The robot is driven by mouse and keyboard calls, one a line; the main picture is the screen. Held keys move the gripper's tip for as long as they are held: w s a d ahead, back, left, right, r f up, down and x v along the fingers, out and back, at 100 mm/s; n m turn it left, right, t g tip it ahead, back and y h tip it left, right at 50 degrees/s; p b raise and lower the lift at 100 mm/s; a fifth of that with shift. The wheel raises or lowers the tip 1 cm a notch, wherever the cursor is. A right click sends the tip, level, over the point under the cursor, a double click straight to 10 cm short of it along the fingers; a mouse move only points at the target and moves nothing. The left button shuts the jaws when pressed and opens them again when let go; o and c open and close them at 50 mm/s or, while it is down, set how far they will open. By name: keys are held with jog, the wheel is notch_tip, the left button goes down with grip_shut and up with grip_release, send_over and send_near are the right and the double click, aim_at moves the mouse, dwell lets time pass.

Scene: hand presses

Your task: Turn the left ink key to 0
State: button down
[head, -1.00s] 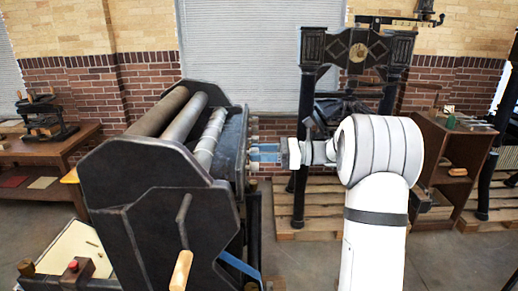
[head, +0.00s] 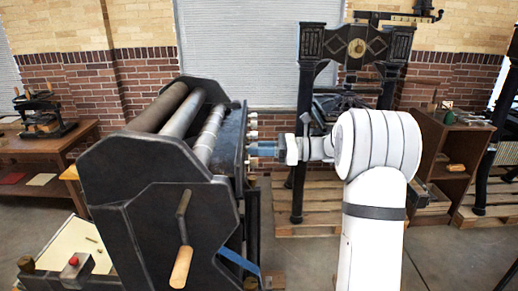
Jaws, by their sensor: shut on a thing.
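The black press in front of me has a row of small pale-tipped ink keys (head: 253,125) along its right side. My gripper (head: 256,150) reaches in from the right, level with the lower part of this row. Its blue fingers are closed together at one ink key, which they mostly hide. The key's number or dial setting is too small to read. Another pale key tip (head: 249,161) shows just below the fingers.
The press has long rollers (head: 180,120) and a crank with a wooden handle (head: 181,267) facing me. A tall black hand press (head: 355,45) stands on pallets behind my arm. A wooden shelf (head: 447,160) is at right, a wooden table (head: 50,150) at left.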

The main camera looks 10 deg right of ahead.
jog(key=n+b, duration=2.4)
jog(key=shift+w+f+g+y, duration=0.1)
jog(key=shift+f+g+y, duration=0.05)
jog(key=shift+g+y, duration=0.2)
jog(key=shift+n+b, duration=0.35)
jog(key=shift+n, duration=0.05)
jog(key=c, duration=1.2)
grip_release()
jog(key=shift+c, duration=0.2)
jog(key=s+d, duration=0.1)
jog(key=d, duration=0.6)
jog(key=shift+s+d, duration=0.2)
jog(key=shift+d, duration=0.05)
